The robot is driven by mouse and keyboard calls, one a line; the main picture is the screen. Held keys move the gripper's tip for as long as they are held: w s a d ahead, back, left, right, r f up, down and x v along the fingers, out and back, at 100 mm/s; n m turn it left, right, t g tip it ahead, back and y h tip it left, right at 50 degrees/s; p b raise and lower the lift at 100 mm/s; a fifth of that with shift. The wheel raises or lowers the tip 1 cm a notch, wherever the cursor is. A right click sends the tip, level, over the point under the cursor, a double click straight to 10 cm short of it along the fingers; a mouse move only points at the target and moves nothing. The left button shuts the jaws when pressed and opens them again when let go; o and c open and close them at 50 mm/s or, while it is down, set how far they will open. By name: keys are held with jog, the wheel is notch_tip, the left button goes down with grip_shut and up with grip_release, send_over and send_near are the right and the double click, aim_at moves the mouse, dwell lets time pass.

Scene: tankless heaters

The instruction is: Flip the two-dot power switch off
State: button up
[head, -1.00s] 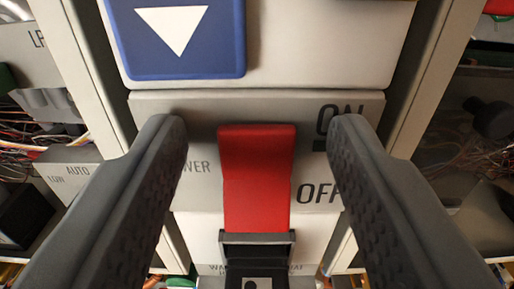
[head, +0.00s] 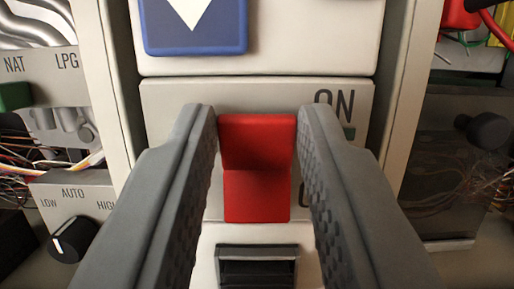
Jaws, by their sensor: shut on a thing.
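The red power switch (head: 257,170) is in the middle of the head view, on a light panel with ON printed at its upper right. Its upper part is tilted at an angle to its lower part. My gripper (head: 257,125) is shut on the switch, with one dark finger at each side of its upper part. The OFF label is mostly hidden behind the right finger. No two-dot mark is visible in this view.
A blue button with a white triangle (head: 195,28) is above. A black recessed part (head: 257,266) is below the switch. A dial (head: 73,240) and loose wires are at left. A dark panel with a knob (head: 487,131) is at right.

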jog(key=shift+s+f+t, duration=0.1)
jog(key=shift+f+t, duration=0.1)
jog(key=shift+t, duration=0.4)
jog(key=o, duration=1)
jog(key=shift+r, duration=0.1)
jog(key=shift+w+r+g, duration=0.2)
jog(key=shift+r+g, duration=0.1)
jog(key=shift+g, duration=0.75)
jog(key=shift+w+r+g, duration=0.15)
jog(key=shift+r+g, duration=0.1)
jog(key=shift+g, duration=0.8)
